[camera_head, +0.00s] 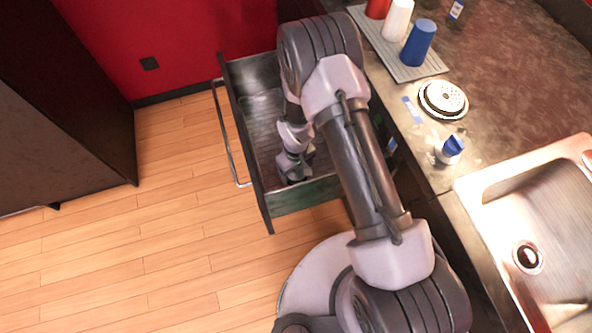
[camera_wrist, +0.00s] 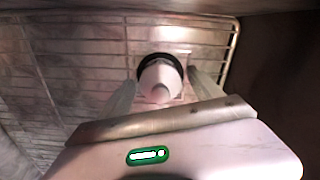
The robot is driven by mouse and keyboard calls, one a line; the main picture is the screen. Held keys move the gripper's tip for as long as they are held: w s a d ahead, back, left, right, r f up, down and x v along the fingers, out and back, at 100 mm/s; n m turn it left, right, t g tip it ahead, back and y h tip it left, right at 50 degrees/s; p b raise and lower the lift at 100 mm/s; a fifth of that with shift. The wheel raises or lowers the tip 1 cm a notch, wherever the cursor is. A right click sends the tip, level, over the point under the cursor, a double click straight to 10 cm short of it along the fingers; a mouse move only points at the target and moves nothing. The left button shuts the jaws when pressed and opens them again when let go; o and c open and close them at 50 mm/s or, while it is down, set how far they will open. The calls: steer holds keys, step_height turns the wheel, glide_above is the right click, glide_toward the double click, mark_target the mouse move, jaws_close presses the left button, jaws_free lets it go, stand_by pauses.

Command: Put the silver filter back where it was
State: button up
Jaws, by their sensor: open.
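My gripper (camera_wrist: 163,78) is down inside the open drawer (camera_head: 241,110). Its two fingers are apart, one on each side of a pale, rounded object with a dark ring (camera_wrist: 160,82) in the wrist view. I cannot tell whether the fingers touch it, or whether it is the silver filter. In the head view my arm hides what lies under the gripper. A round, pale perforated disc with a dark rim (camera_head: 443,99) lies on the counter; I cannot tell for sure whether it is the silver filter.
A wire rack (camera_wrist: 75,60) lines the drawer bottom. On the counter (camera_head: 510,80) are a grey ribbed tray (camera_head: 430,68) with red, white and blue cups (camera_head: 418,43), a blue-capped bottle (camera_head: 451,149) and a steel sink (camera_head: 545,215). The wooden floor left of the drawer is clear.

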steer(key=shift+r, duration=0.1)
steer(key=d+r+m+t+p, duration=0.1)
steer(key=d+r+m+p, duration=0.15)
steer(key=r, duration=1.45)
steer(key=d+r+m+t+p, duration=0.1)
steer(key=d+r+m+p, duration=0.15)
steer(key=r, duration=1.45)
steer(key=s+d+r+m+t+y, duration=0.1)
steer(key=s+r+m+t, duration=0.1)
steer(key=s+r, duration=0.6)
steer(key=s+d+r+m+t+y, duration=0.1)
steer(key=s+d+r+m, duration=0.1)
steer(key=s+r, duration=0.7)
steer(key=shift+d+r+m+t, duration=0.2)
steer(key=shift+r+m+t, duration=0.25)
steer(key=shift+m, duration=0.45)
steer(key=shift+s, duration=0.1)
